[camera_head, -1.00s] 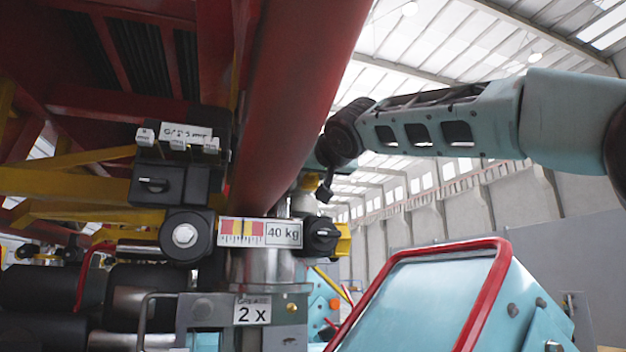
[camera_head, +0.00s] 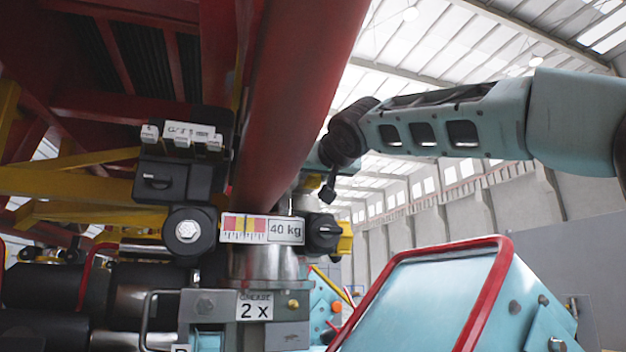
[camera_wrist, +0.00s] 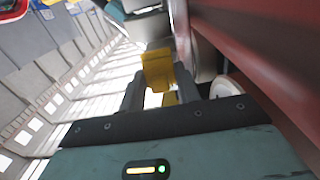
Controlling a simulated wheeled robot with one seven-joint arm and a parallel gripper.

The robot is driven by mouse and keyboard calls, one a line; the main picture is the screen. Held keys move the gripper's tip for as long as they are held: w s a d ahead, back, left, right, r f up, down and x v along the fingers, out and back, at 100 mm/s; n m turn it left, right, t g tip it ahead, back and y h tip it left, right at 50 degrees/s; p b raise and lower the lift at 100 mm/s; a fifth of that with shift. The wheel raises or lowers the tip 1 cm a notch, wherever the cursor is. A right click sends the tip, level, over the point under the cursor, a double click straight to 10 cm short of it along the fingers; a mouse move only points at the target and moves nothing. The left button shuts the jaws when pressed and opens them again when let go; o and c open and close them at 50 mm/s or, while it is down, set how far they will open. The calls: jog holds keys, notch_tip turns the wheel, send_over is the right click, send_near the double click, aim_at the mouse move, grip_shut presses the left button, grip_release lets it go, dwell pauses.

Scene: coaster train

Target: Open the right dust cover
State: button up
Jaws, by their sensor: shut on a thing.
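In the wrist view my gripper (camera_wrist: 158,92) has its two grey fingers on either side of a yellow piece (camera_wrist: 158,70) and is shut on it. I cannot tell for sure whether this piece is the right dust cover. In the head view my arm reaches in from the right, and its end passes partly behind the thick red tube.
The red tube (camera_head: 300,100) runs close beside my gripper and also fills the right of the wrist view (camera_wrist: 260,50). A matching black round fitting (camera_head: 188,231) is at left. A light blue panel with a red rim (camera_head: 430,295) stands at lower right.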

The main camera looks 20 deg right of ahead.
aim_at(316, 187)
jog(key=shift+f, duration=0.4)
jog(key=shift+s+f+b, duration=0.1)
jog(key=shift+f+b, duration=0.35)
jog(key=shift+b, duration=0.4)
jog(key=shift+f, duration=0.2)
jog(key=shift+s+f+b, duration=0.15)
jog(key=shift+f+b, duration=0.3)
jog(key=shift+b, duration=0.35)
jog(key=shift+f, duration=0.1)
